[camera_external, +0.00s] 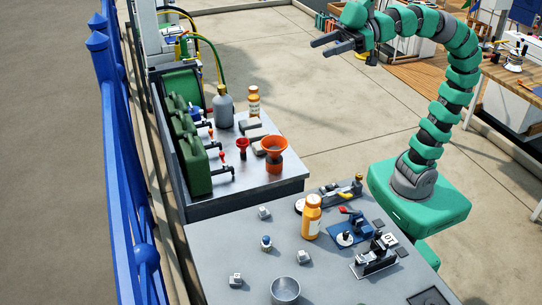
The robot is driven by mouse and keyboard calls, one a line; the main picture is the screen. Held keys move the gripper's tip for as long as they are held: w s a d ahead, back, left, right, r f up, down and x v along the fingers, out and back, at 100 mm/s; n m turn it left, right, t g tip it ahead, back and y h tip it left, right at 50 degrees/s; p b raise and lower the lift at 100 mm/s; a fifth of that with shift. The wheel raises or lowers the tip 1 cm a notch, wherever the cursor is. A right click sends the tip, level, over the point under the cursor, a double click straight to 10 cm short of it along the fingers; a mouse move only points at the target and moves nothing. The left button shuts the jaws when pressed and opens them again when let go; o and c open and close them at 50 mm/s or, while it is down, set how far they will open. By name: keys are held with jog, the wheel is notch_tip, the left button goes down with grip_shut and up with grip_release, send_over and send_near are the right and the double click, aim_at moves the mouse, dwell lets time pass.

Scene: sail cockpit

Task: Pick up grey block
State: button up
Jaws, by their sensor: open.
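My gripper (324,47) is open and empty. It is raised high at the top centre, pointing left, well above and apart from the tables. Several small light-grey blocks lie on the near grey table: one grey block (264,212) near its back left, another grey block (304,257) in the middle, and a third grey block (235,281) at the left. Flat grey pieces (250,124) also lie on the back bench. I cannot tell which of these is the task's grey block.
The near table (215,245) also holds an orange bottle (311,219), a metal cup (285,290) and blue and black fixtures (350,228). The back bench has green cans (190,150), a grey bottle (223,108) and an orange funnel (275,148). A blue fence (125,170) runs along the left.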

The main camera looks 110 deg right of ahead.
jog(key=shift+c, duration=0.7)
